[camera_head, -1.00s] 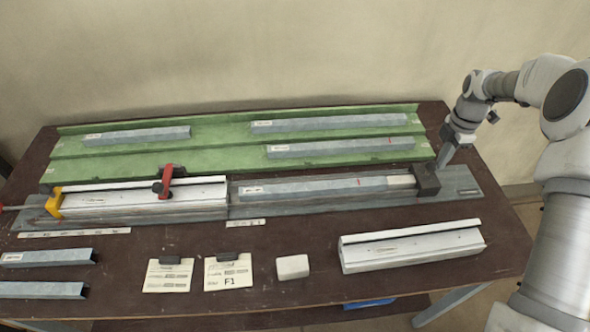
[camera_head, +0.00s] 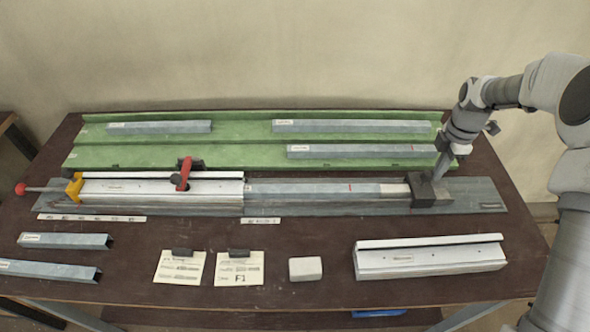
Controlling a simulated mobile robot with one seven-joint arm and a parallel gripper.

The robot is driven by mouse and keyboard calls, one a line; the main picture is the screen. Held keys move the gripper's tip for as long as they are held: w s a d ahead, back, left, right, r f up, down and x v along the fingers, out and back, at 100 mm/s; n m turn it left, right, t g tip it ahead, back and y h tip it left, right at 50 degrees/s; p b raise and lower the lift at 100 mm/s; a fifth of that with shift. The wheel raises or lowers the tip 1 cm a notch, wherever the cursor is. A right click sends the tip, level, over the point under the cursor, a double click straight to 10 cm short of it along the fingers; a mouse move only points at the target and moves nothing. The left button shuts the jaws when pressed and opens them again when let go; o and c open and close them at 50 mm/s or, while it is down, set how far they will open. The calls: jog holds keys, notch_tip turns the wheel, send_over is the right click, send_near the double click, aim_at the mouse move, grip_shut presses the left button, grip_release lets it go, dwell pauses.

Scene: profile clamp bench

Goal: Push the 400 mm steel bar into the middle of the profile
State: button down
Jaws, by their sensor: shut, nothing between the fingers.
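The white profile (camera_head: 130,187) lies on the left part of the grey bench plate under a red clamp (camera_head: 184,174). The grey steel bar (camera_head: 305,191) with a red mark lies in line with it on the right. Its left end meets the profile's right end and appears to go inside; the inside is hidden. A short pale piece (camera_head: 394,189) sits between the bar's right end and a dark block (camera_head: 431,191). My gripper (camera_head: 438,174) is shut and points down at the block's upper side, apparently touching it.
A green rack (camera_head: 250,157) with several grey bars stands behind. In front are another white profile (camera_head: 430,260), a pale block (camera_head: 305,268), two cards (camera_head: 180,267) and two grey channels (camera_head: 65,240). A yellow stop (camera_head: 74,187) with a red-knobbed rod is at the left end.

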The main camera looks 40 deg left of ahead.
jog(key=shift+s+a+b, duration=0.25)
jog(key=shift+s+a, duration=1.3)
jog(key=shift+a, duration=0.5)
jog(key=shift+s+a+b, duration=0.25)
jog(key=shift+s+a, duration=1.3)
jog(key=shift+a, duration=0.5)
jog(key=shift+s+a+b, duration=0.25)
jog(key=shift+s+a, duration=1.3)
jog(key=shift+a, duration=0.5)
jog(key=shift+s+a, duration=2.2)
jog(key=shift+a, duration=0.7)
jog(key=shift+s+a, duration=2.2)
jog(key=shift+a, duration=0.75)
jog(key=shift+s+a, duration=2.2)
jog(key=shift+a, duration=0.7)
jog(key=shift+s+a, duration=0.35)
jog(key=shift+a, duration=0.05)
jog(key=shift+w+d, duration=0.1)
jog(key=shift+w+d, duration=0.4)
jog(key=shift+d, duration=0.15)
notch_tip(320, 180, up, 7)
jog(key=p, duration=0.5)
